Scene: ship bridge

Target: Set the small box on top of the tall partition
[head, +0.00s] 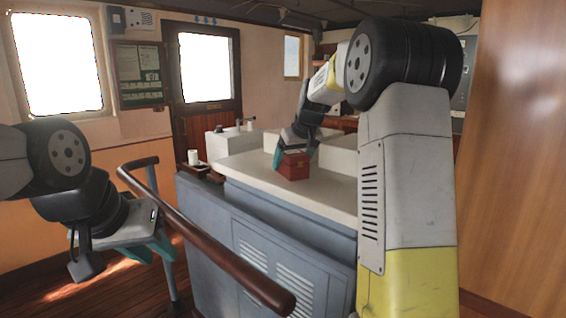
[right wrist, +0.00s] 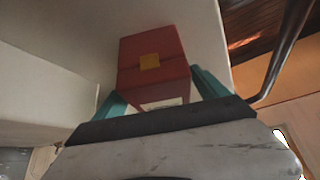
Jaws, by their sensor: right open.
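The small box (head: 293,166) is red and stands on the pale counter top, near the counter's front edge. My right gripper (head: 295,155) is open, with its teal fingers on either side of the box. In the right wrist view the box (right wrist: 151,58) shows a yellow square and lies between and beyond the fingertips (right wrist: 158,95); I cannot tell whether they touch it. White raised blocks (head: 338,154) stand on the counter behind the box; I cannot tell for sure which is the tall partition. My left gripper (head: 152,250) is open and empty at the lower left.
The grey-blue cabinet (head: 215,222) carries the pale counter (head: 325,196). A brown handrail (head: 205,240) runs in front of it. A wooden panel (head: 520,150) closes off the right side.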

